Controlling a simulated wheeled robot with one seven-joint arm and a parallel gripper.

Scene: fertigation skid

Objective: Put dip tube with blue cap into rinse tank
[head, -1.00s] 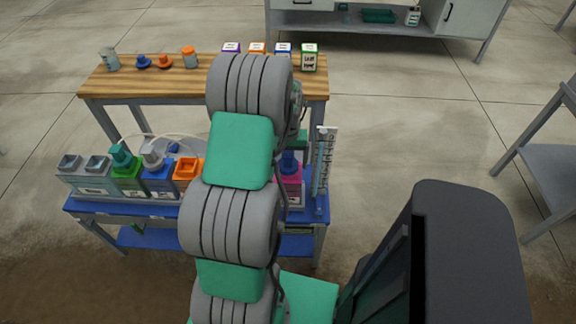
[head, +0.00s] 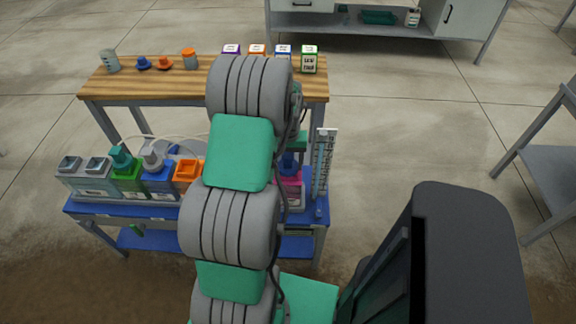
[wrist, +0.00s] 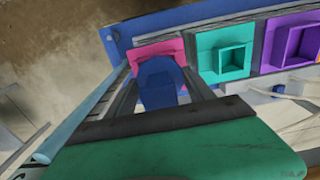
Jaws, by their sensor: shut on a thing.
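The dip tube's blue cap (wrist: 160,84) is between the two fingers of my gripper (wrist: 163,88), which is shut on it. The cap also shows in the head view (head: 288,165), partly behind my arm. The cap lines up with the top of a pink tank (wrist: 148,50), seen in the head view (head: 291,194) just below it. The tube itself is hidden, so I cannot tell whether it is inside the pink tank. Tank labels are too small to read, so I cannot tell which is the rinse tank.
A teal tank (wrist: 212,42) and a purple tank (wrist: 285,36) with square openings stand beside the pink one. A level gauge (head: 323,160) stands close on the right. Grey, green, blue and orange tanks (head: 186,172) line the left. A wooden bench (head: 150,83) stands behind.

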